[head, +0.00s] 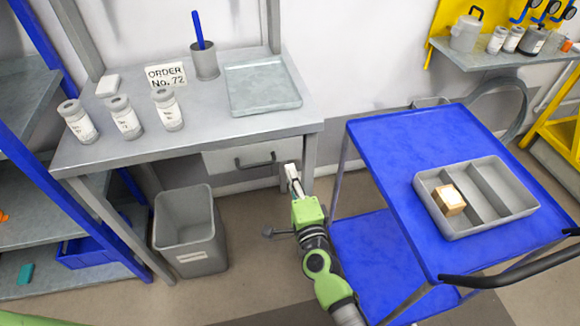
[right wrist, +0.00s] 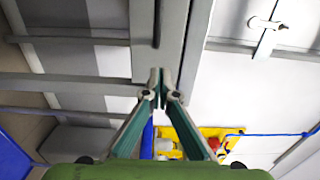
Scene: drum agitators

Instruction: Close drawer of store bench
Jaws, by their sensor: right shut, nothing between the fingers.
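The store bench (head: 210,115) is a grey table with its drawer (head: 225,160) under the front edge of the top. The drawer front, with a dark bar handle (head: 256,161), looks about in line with the bench edge; I cannot tell whether a small gap is left. My right gripper (head: 291,172) is shut and empty at the right end of the drawer front, near the bench's right leg. Whether it touches is unclear. In the right wrist view the shut fingertips (right wrist: 161,88) meet in front of grey bars and panels. My left gripper is out of view.
A grey bin (head: 190,230) stands under the bench's left part. A blue cart (head: 385,150) with a divided tray (head: 510,212) stands close on the right. Bottles (head: 122,118), a cup (head: 205,65) and a flat tray (head: 262,85) are on the bench top.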

